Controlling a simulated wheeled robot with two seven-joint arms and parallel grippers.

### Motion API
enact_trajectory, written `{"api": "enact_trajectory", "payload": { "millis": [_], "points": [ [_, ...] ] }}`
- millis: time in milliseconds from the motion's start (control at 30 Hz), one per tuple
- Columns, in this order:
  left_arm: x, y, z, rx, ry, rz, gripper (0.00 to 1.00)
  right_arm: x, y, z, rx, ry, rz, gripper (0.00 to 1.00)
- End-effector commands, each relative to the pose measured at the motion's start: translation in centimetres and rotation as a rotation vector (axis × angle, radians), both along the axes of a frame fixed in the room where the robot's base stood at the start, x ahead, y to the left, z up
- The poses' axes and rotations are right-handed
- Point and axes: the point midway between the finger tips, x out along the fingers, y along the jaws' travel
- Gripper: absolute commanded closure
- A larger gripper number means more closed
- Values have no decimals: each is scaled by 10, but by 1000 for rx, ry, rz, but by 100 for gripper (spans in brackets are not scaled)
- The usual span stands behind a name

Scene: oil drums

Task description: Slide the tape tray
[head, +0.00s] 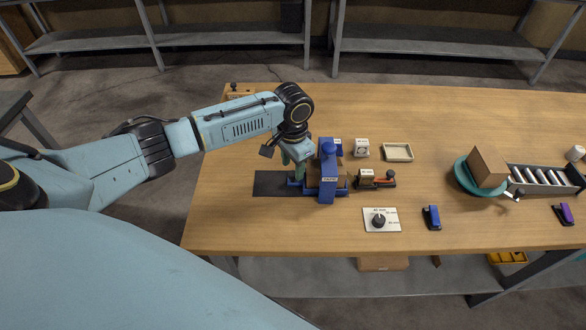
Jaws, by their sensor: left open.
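A blue upright device (328,165) stands on the left part of the table, with low blue parts at its foot on both sides. A black flat mat or plate (270,184) lies at its left. I cannot tell for sure which part is the tape tray. My left gripper (294,172) points down just left of the blue device, over the low blue part (294,183). It is open; its lower end is small, and I cannot tell whether it touches anything. My right gripper is out of view.
A shallow beige tray (397,152) and a white box (361,147) lie right of the device. A dial plate (381,219) and a blue stapler-like item (432,217) lie in front. A brown box (487,167) rests on a teal round dish (463,178) beside a roller conveyor (542,178). The back middle is clear.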

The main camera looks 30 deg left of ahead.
Motion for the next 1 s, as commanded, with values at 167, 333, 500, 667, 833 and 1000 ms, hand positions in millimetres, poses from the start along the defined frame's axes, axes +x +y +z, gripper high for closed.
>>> {"api": "enact_trajectory", "payload": {
  "millis": [167, 333, 500, 667, 833, 1000],
  "points": [
    [0, 0, -17, 0, 0, 1, 56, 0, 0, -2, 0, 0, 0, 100],
    [0, 0, -20, -1, -2, 0, 56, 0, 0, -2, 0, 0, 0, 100],
    [0, 0, -20, 0, -1, 0, 56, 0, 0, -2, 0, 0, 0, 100],
    [0, 0, -20, 0, -1, 0, 77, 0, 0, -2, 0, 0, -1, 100],
    [0, 0, -20, 0, -1, 0, 99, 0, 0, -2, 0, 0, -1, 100],
    [0, 0, -20, 0, -1, 0, 100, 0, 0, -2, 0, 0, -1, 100]
  ]
}}
